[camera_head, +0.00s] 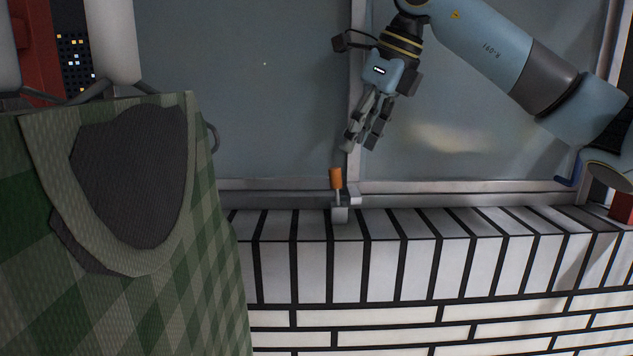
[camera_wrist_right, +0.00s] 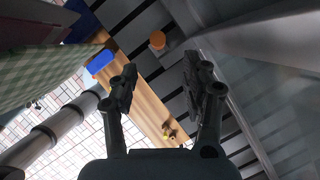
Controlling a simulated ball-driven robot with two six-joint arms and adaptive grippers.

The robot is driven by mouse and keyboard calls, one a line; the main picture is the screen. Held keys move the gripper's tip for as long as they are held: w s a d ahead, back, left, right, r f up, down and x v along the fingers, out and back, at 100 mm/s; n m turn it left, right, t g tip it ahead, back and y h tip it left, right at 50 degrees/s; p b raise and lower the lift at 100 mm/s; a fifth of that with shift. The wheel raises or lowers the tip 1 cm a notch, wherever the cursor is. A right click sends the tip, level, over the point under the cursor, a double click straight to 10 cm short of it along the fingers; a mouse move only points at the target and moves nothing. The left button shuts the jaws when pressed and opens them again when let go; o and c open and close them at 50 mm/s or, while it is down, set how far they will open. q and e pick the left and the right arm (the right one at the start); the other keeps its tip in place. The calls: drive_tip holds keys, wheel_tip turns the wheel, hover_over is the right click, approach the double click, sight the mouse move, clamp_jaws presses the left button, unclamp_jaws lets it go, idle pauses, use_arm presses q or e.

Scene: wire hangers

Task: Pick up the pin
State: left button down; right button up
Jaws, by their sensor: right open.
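The pin (camera_head: 336,180) has an orange handle and stands upright in a grey metal fitting on the window frame's bottom rail, above the white brick ledge. Its lower end is hidden in the fitting. In the right wrist view its orange top (camera_wrist_right: 157,40) shows just beyond the gap between the fingertips. My right gripper (camera_head: 360,142) is open and empty, pointing down, above and slightly right of the pin and apart from it. Its two fingers (camera_wrist_right: 160,66) also show apart in the right wrist view. My left gripper is not in view.
A green checked garment (camera_head: 205,230) with a dark shield-shaped patch fills the left side. The window pane (camera_head: 240,90) and its vertical bar (camera_head: 357,60) stand behind my right gripper. The brick ledge (camera_head: 420,226) is clear. A wooden plank (camera_wrist_right: 152,108) shows below in the wrist view.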

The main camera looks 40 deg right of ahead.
sight(337, 168)
drive_tip(key=shift+a+x, duration=0.2)
drive_tip(key=shift+x, duration=0.95)
drive_tip(key=shift+f+p, duration=0.25)
drive_tip(key=shift+p, duration=0.05)
drive_tip(key=p+x, duration=0.1)
drive_tip(key=x, duration=0.1)
drive_tip(key=p+x, duration=0.1)
drive_tip(key=x, duration=0.1)
drive_tip(key=shift+w+a, duration=0.1)
drive_tip(key=shift+w, duration=0.35)
drive_tip(key=shift+w+f, duration=0.1)
drive_tip(key=shift+f, duration=0.2)
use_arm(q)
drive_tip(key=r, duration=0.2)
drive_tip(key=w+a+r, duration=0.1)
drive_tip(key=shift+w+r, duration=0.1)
use_arm(e)
drive_tip(key=shift+f, duration=0.15)
clamp_jaws()
